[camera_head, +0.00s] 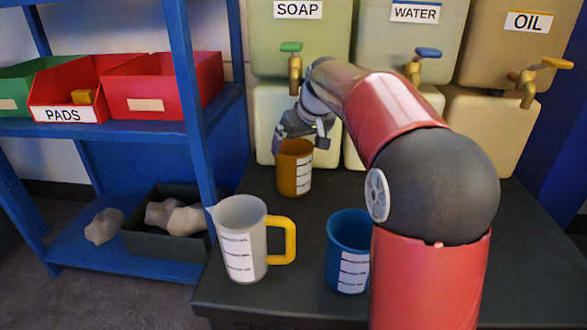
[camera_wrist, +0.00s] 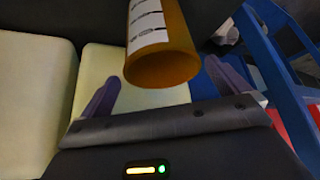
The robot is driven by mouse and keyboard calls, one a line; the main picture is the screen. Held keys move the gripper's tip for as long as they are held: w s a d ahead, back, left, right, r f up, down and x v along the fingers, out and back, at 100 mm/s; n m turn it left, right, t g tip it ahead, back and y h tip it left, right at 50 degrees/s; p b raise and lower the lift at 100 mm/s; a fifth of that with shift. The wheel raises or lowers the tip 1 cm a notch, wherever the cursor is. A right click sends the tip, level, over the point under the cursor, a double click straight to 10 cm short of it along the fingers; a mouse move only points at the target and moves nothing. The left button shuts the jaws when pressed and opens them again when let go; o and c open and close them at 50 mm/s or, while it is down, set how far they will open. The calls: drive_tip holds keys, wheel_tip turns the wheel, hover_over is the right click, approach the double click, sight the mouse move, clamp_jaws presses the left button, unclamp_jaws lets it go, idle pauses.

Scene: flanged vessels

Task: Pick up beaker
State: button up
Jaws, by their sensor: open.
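An orange-brown beaker (camera_head: 288,176) with a white graduated label stands upright on the dark tabletop, in front of the pale tanks. It also shows in the wrist view (camera_wrist: 165,67), with its rim toward my gripper. My gripper (camera_head: 300,143) is open at the top of this beaker. In the wrist view its two fingers (camera_wrist: 162,74) are spread to either side of the beaker's rim, with a gap on each side. I cannot tell how deep the fingers reach along the wall.
A white jug (camera_head: 238,235) with a yellow handle stands at the front left, and a blue vessel (camera_head: 348,235) is partly behind my arm. Tanks labelled SOAP (camera_head: 300,45), WATER (camera_head: 410,45) and OIL (camera_head: 515,55) have taps. A blue shelf (camera_head: 190,90) rises on the left.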

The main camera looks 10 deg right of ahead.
drive_tip(key=b+x, duration=0.1)
drive_tip(key=x, duration=0.5)
drive_tip(key=shift+w+a+f, duration=0.15)
drive_tip(key=shift+w+f, duration=0.05)
drive_tip(key=shift+f, duration=0.1)
drive_tip(key=shift+r, duration=0.1)
drive_tip(key=c, duration=1.2)
drive_tip(key=shift+o, duration=0.2)
